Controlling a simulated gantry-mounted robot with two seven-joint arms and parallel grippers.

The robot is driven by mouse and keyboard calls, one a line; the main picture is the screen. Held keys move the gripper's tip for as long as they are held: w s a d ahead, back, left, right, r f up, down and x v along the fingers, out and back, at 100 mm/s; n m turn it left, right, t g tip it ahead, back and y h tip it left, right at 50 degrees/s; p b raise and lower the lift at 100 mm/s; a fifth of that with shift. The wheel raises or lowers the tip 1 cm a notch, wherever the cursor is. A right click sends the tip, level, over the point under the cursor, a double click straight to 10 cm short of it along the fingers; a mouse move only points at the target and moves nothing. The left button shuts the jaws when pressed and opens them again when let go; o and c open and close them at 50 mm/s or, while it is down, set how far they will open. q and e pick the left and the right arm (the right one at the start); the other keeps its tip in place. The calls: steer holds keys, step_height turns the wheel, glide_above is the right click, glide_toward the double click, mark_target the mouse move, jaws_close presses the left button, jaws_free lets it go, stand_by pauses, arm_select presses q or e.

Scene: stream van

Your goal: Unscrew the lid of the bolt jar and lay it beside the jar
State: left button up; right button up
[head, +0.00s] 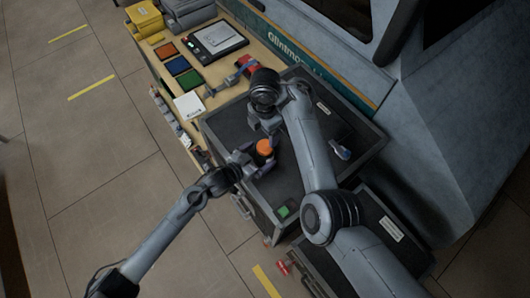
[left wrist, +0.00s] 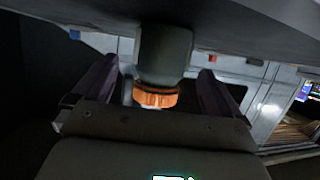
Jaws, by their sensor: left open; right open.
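The orange lid (head: 265,147) of the bolt jar shows on the dark tray top; the jar body below it is mostly hidden. My left gripper (head: 254,164) is open, with its fingers close around the jar on the near side. In the left wrist view the orange lid (left wrist: 157,98) appears between the two open fingers, under a dark grey cylindrical part that I cannot identify for sure. My right gripper (head: 267,133) is open and close to the lid on its far side. I cannot tell whether either gripper touches the jar or lid.
A green block (head: 283,210) lies at the tray's near corner and a blue and white item (head: 342,152) to the right. Dark surface around the jar looks free.

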mark_target(259, 155)
arm_select(q)
steer(key=shift+x, duration=1.55)
